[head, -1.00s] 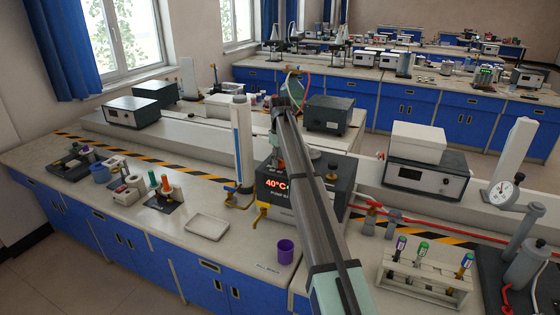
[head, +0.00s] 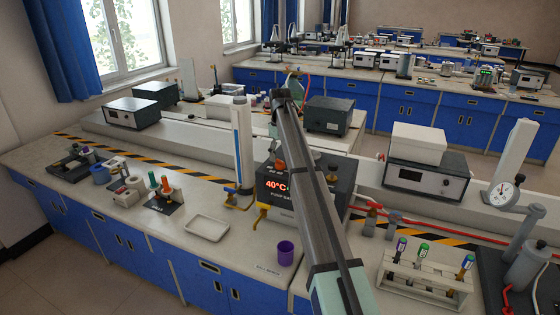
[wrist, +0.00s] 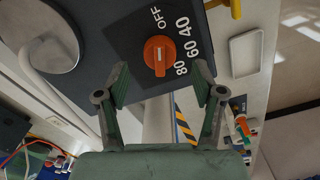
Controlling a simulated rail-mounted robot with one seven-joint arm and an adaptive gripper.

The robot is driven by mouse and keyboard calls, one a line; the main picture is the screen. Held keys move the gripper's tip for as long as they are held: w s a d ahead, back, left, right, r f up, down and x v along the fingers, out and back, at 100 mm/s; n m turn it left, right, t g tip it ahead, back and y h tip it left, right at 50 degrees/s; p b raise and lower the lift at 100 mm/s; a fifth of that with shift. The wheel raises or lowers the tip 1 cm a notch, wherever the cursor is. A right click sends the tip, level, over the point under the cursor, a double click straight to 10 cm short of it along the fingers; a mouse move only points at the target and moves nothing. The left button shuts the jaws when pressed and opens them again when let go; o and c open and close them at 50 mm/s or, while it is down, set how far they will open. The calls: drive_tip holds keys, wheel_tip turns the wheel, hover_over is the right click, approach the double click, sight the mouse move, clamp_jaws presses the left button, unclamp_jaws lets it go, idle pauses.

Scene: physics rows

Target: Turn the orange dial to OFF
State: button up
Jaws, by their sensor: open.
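The orange dial (wrist: 159,56) sits on a dark panel (wrist: 118,31) marked OFF, 40, 60 and 80. The dial also shows in the head view (head: 281,165), on the dark box with a red 40°C display (head: 276,186). My gripper (wrist: 160,84) is open and empty. Its two fingers are apart, one to each side below the dial in the wrist picture, and not closed on it. In the head view my arm hides part of the box.
A tall white cylinder (head: 241,150) stands left of the box. A yellow tap (head: 262,214) sticks out at its front left. A white tray (head: 207,228) and a purple cup (head: 285,252) are in front. A red pipe (head: 435,230) runs to the right.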

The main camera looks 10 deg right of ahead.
wheel_tip(320, 180, up, 8)
drive_tip(key=shift+r, duration=0.2)
idle(0.3)
